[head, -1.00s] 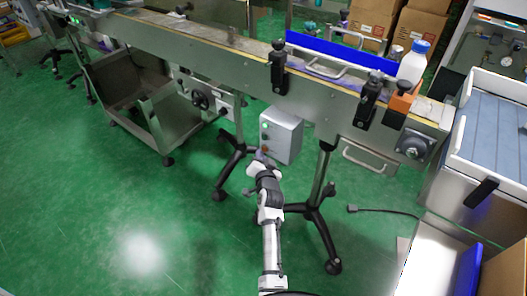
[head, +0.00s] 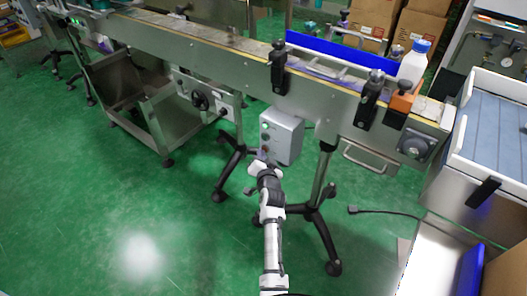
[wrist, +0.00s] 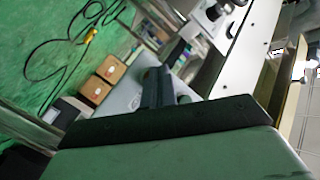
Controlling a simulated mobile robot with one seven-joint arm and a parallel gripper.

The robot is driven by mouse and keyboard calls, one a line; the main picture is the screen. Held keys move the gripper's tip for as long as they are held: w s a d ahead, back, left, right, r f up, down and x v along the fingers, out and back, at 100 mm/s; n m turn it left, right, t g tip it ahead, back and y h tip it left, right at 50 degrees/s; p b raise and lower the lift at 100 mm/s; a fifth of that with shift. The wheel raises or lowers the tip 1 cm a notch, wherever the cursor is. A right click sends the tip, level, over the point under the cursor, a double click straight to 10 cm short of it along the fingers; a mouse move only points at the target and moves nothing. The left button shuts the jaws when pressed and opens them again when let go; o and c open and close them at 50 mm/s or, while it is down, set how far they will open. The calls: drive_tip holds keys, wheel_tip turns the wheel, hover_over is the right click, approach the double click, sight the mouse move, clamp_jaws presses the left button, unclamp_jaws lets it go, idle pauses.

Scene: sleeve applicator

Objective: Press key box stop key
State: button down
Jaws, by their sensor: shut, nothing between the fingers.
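The key box (head: 283,138) is a grey box with small keys on its left-hand face, hung under the conveyor in the head view. A greenish key (head: 265,126) shows near the top of that face. The lower part is close behind my gripper, and I cannot clearly make out the stop key. My gripper (head: 262,160) is at the box's lower left front; contact cannot be told. In the wrist view my gripper's dark fingers (wrist: 160,88) are shut and empty in front of a pale grey surface (wrist: 122,97), likely the box.
The conveyor (head: 200,50) runs above the key box, with a white bottle (head: 413,64) at its right end. Black stand legs (head: 325,235) are right of my arm. A metal cart (head: 140,110) stands left. Green floor (head: 100,220) is clear at front left.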

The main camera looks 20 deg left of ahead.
drive_tip(key=shift+s, duration=0.1)
idle(0.3)
drive_tip(key=shift+s+a+p, duration=0.25)
drive_tip(key=shift+s+p, duration=0.4)
drive_tip(key=shift+s+a+p, duration=0.3)
drive_tip(key=shift+s+p, duration=0.4)
drive_tip(key=shift+s, duration=0.1)
drive_tip(key=shift+s+a+p, duration=0.25)
drive_tip(key=shift+s+p, duration=0.5)
drive_tip(key=shift+s, duration=0.05)
drive_tip(key=shift+s+a+p, duration=0.3)
drive_tip(key=shift+s+p, duration=0.4)
drive_tip(key=shift+s, duration=0.1)
